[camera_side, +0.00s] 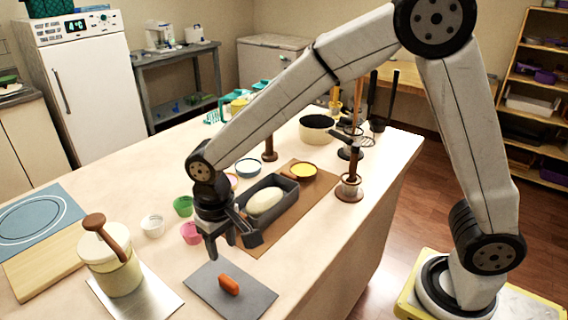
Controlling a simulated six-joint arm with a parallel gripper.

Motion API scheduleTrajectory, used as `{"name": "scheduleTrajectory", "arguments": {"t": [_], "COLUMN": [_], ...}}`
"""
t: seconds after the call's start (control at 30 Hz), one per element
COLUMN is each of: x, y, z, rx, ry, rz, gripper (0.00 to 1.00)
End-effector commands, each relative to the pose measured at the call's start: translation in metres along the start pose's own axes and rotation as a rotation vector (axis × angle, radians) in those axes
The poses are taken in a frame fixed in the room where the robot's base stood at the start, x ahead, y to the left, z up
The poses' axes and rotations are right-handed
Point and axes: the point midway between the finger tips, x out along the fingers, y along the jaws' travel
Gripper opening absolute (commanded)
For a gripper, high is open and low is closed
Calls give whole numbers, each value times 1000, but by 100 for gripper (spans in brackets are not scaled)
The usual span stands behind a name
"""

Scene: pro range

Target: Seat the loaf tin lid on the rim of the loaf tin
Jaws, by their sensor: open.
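The loaf tin (291,197) is a dark grey open box with a pale loaf of dough (266,201) inside. It stands on a brown board in the middle of the counter. The loaf tin lid (254,300) is a flat grey plate with an orange handle (229,285), lying on the counter near the front edge, apart from the tin. My gripper (232,248) is open and empty, pointing down above and behind the lid's handle. It stands in front of the tin's near left end and hides part of it.
A cream crock with a brown handle (113,264) stands on a metal sheet to the left. Small green (183,206), pink (191,232) and white (153,226) cups sit left of my gripper. A wooden ring stand (349,188) is at the right.

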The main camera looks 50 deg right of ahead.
Motion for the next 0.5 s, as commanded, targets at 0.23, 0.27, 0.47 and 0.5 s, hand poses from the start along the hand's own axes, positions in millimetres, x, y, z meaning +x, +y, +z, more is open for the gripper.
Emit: {"name": "scheduleTrajectory", "arguments": {"t": [0.23,0.27,0.47,0.5], "x": [1,1,9,12], "y": [-1,-1,-1,-1], "z": [0,0,0,0], "rx": [1,1,0,0], "ry": [-2,-2,-4,-4], "rz": [1,1,2,1], "gripper": [50,50,50,50]}}
